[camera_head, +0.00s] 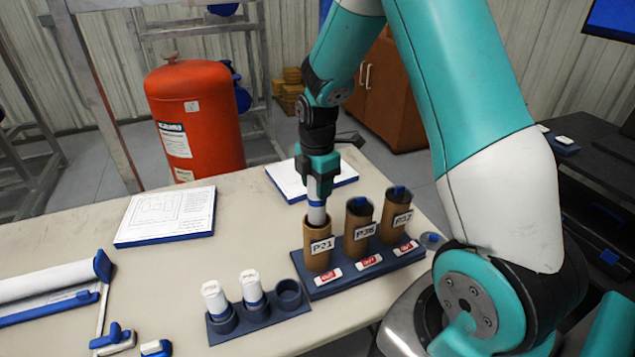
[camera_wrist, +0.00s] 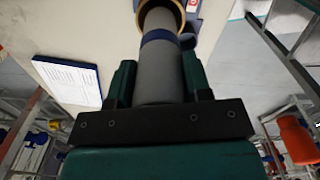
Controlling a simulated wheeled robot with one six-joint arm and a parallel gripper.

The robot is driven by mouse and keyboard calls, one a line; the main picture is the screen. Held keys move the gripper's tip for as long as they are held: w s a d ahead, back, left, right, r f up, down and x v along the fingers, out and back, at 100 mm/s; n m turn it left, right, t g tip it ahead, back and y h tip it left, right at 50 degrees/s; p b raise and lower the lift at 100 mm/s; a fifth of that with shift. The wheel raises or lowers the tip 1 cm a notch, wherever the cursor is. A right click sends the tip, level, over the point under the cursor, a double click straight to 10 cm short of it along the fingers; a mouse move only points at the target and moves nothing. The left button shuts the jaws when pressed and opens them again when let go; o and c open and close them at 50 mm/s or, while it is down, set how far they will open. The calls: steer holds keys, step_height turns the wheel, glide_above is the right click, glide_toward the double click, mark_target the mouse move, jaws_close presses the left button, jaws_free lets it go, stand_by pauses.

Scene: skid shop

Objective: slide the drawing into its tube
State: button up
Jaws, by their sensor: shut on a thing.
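My gripper (camera_head: 318,176) is shut on a rolled drawing (camera_head: 316,212), a white roll with a blue band, held upright over the brown tube marked P21 (camera_head: 318,255). In the wrist view the rolled drawing (camera_wrist: 158,70) runs between the fingers, and its far end is at or inside the tube's round mouth (camera_wrist: 180,8). How deep it sits I cannot tell. Tubes P36 (camera_head: 358,232) and P32 (camera_head: 395,222) stand beside it in the same blue rack (camera_head: 325,287); each shows something dark and blue at its top.
A blue holder (camera_head: 265,318) at the front has two rolled drawings (camera_head: 214,298) (camera_head: 250,284) and one empty cup (camera_head: 289,290). Drawing boards lie left (camera_head: 165,215) and behind the rack (camera_head: 290,182). A large roll lies at far left (camera_head: 45,283). A red cylinder (camera_head: 195,115) stands beyond the table.

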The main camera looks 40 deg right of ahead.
mark_target(318, 213)
steer(key=shift+f+b, duration=2.9)
steer(key=shift+f, duration=1.55)
stand_by(1.1)
steer(key=o, duration=1.4)
steer(key=shift+o, duration=0.2)
steer(key=shift+r, duration=0.1)
steer(key=shift+r+p, duration=3.05)
steer(key=shift+r, duration=0.4)
